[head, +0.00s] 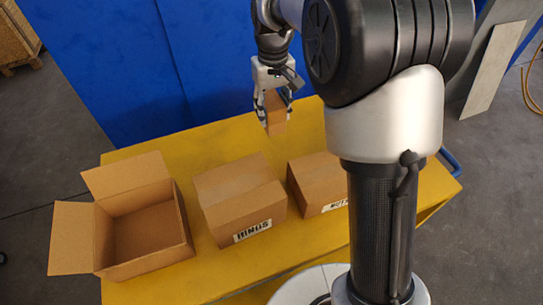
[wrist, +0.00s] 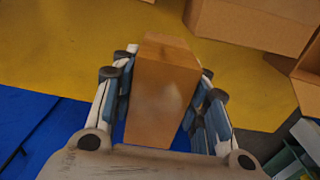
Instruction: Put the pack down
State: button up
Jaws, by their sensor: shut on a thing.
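The pack (head: 276,114) is a small brown cardboard box. My gripper (head: 272,108) is shut on it and holds it upright over the back part of the yellow table. In the wrist view the pack (wrist: 163,95) sits between the two fingers of my gripper (wrist: 160,90), pressed from both sides. I cannot tell exactly how high its lower end is above the tabletop.
The yellow table (head: 300,235) carries an open empty carton (head: 146,225) at left, a closed carton labelled RINGS (head: 240,195) in the middle, and another closed carton (head: 315,178) partly behind my arm. Blue panels (head: 150,60) stand behind. The tabletop's back strip is clear.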

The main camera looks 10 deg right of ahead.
notch_tip(320, 180, down, 19)
jog(key=b, duration=0.4)
jog(key=shift+f, duration=0.15)
jog(key=shift+f, duration=0.15)
jog(key=o, duration=1.2)
